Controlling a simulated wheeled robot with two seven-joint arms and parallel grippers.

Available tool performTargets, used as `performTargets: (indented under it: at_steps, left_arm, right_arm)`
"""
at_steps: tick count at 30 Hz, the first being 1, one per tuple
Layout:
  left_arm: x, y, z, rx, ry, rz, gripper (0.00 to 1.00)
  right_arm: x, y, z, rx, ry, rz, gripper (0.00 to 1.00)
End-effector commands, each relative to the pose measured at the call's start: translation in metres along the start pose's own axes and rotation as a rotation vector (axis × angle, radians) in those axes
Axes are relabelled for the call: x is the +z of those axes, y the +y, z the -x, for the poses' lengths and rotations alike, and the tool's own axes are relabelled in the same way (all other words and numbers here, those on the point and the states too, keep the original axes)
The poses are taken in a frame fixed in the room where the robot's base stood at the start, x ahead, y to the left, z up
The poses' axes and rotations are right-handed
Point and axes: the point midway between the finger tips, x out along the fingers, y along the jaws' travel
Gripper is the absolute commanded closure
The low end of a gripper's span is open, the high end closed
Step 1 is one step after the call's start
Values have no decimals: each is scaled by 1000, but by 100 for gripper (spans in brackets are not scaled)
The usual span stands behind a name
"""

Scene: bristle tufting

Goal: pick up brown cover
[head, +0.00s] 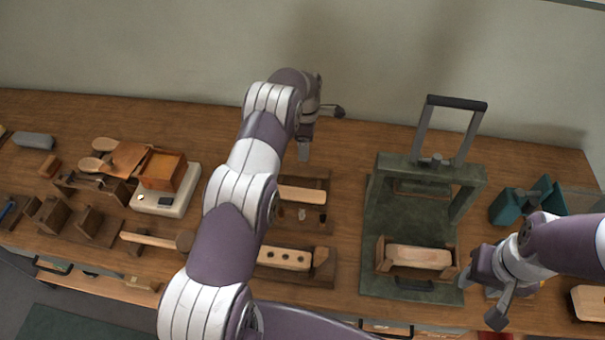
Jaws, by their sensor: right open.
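A flat brown piece (130,158) that looks like the brown cover lies at the left of the bench, beside an open brown box (163,171) on a white scale. Both of my grippers are well to the right of it. My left gripper (322,130) is over the back of the bench near the wall, partly turned away, and its jaw opening is unclear. My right gripper (484,296) is open and empty at the front right, beside the green press base. I see nothing held in either gripper.
A green press (374,222) with a raised handle stands right of centre, with a pale wooden block (418,257) in its holder. A mallet (152,240), a drilled block (284,258), wooden racks and a teal fixture (512,206) stand around. My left arm crosses the middle.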

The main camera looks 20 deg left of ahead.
Motion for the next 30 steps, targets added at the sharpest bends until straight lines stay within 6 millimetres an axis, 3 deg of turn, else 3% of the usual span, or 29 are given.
performTargets:
  at_steps: [1, 4, 11, 15, 17, 24, 26, 30]
  left_arm:
    - [0, 0, -25, -1, 0, -1, 21]
    - [0, 0, -50, 0, 0, -2, 21]
    - [-1, 0, -71, 1, 0, -3, 21]
    - [-2, -1, -98, 0, 0, -3, 21]
    - [-2, -2, -98, -1, 0, -4, 21]
    - [-2, -1, -106, 1, 0, -4, 21]
    - [-2, -1, -106, 1, 0, -4, 38]
    - [-2, -1, -106, 1, 0, -4, 82]
  right_arm:
    - [3, 0, -25, 0, -1, 0, 57]
    - [6, 0, -49, 0, -1, 0, 57]
    - [9, 0, -73, 0, -1, 0, 57]
    - [12, 0, -104, 0, -1, 0, 57]
    - [11, 0, -90, 0, -2, 0, 57]
    - [11, 0, -88, 0, 0, 0, 57]
    - [11, 0, -88, 0, 0, 0, 57]
    - [11, 0, -89, 0, -1, 0, 57]
